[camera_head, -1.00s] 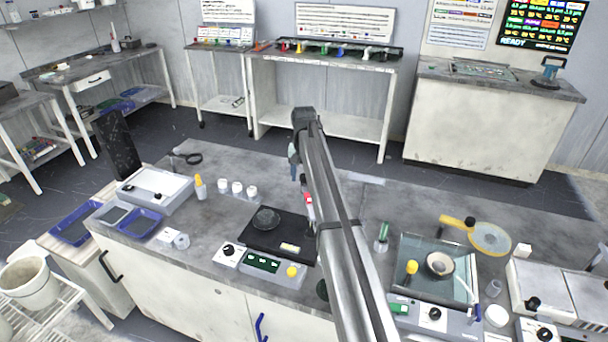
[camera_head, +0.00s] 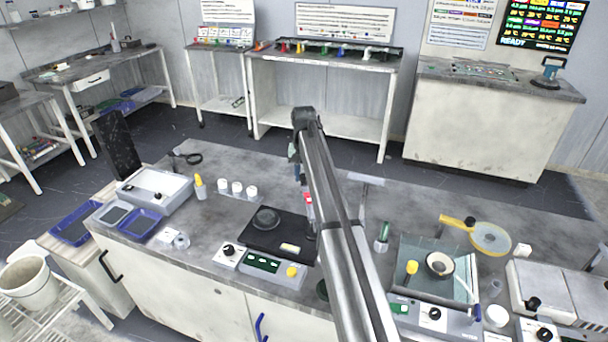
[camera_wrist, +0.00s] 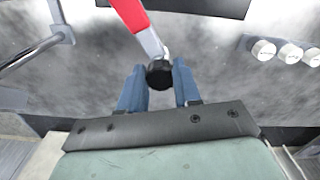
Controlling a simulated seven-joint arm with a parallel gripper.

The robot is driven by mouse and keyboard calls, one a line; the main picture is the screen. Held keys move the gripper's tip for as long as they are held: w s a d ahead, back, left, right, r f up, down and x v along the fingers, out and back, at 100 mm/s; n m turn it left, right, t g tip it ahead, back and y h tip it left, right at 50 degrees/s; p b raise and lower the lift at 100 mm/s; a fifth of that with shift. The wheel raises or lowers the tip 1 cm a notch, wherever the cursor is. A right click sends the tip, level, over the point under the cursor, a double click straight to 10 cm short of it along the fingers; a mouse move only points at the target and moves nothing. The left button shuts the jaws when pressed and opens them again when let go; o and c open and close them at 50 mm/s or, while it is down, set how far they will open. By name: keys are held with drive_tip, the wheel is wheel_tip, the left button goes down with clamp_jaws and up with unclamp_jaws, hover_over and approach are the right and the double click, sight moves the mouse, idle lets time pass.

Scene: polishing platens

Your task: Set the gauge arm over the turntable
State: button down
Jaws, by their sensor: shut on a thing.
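The gauge arm, a red bar with a pale end section (camera_wrist: 131,14) and a black knob (camera_wrist: 160,73), reaches down from the top of the wrist view. My gripper (camera_wrist: 160,82) has its two blue fingers on either side of the knob, shut on it. In the head view, my gripper (camera_head: 297,172) is low over the bench behind the turntable, and a bit of the red gauge arm (camera_head: 308,199) shows beside my arm. The turntable, a dark disc (camera_head: 266,219) on a black plate, lies just left of it. My arm hides the gauge arm's other end.
Small white cups (camera_head: 237,188) stand in a row left of my gripper, also in the wrist view (camera_wrist: 290,53). A metal post with a crossbar (camera_head: 364,182) stands right of my arm. A glass-sided tray (camera_head: 463,290) with a bowl is farther right.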

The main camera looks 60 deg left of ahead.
drive_tip(key=s+d+n, duration=0.4)
drive_tip(key=s+n, duration=0.8)
drive_tip(key=s, duration=0.2)
idle(0.5)
idle(0.3)
drive_tip(key=c, duration=0.8)
unclamp_jaws()
drive_tip(key=shift+r, duration=0.1)
wheel_tip(320, 180, up, 14)
drive_tip(key=shift+f, duration=0.15)
